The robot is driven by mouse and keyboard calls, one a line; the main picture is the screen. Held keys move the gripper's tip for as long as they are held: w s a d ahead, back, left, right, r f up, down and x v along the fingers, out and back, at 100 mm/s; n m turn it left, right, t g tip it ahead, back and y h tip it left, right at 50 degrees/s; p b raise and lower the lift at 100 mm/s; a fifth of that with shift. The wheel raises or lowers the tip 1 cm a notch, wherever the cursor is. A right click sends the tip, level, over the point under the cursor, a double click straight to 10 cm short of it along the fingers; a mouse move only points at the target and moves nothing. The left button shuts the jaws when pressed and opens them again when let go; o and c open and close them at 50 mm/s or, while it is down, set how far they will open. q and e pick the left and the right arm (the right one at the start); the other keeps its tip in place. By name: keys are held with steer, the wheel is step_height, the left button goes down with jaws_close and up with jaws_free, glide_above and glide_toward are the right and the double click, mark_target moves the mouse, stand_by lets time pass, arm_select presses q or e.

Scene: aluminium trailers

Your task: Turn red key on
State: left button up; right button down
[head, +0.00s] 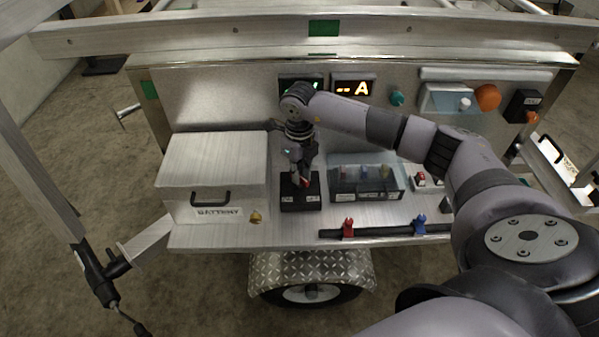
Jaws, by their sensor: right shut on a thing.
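The red key (305,182) sits on top of a black switch block (301,201) on the trailer's metal shelf. My right gripper (303,176) points down onto it from above and is shut on the red key. The fingers hide much of the key, so its exact angle is hard to tell. My right arm reaches in from the right across the panel. My left gripper is not in view.
A metal battery box (213,165) stands left of the block. A clear-covered fuse box (366,178) is close on the right. A black rail (385,231) with red and blue clips runs along the front edge. Displays (353,88) and an orange knob (487,97) are on the back panel.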

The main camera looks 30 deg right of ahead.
steer(key=m, duration=0.4)
steer(key=shift+m+p, duration=0.35)
steer(key=shift+m, duration=0.05)
steer(key=m+p, duration=0.1)
steer(key=m, duration=0.3)
steer(key=shift+r+m, duration=0.1)
steer(key=shift+m, duration=0.2)
steer(key=m+p, duration=0.1)
steer(key=m, duration=0.3)
steer(key=shift+m+p, duration=0.9)
steer(key=shift+m, duration=1.2)
steer(key=shift+w, duration=0.1)
steer(key=c, duration=1.6)
jaws_free()
steer(key=shift+c, duration=0.2)
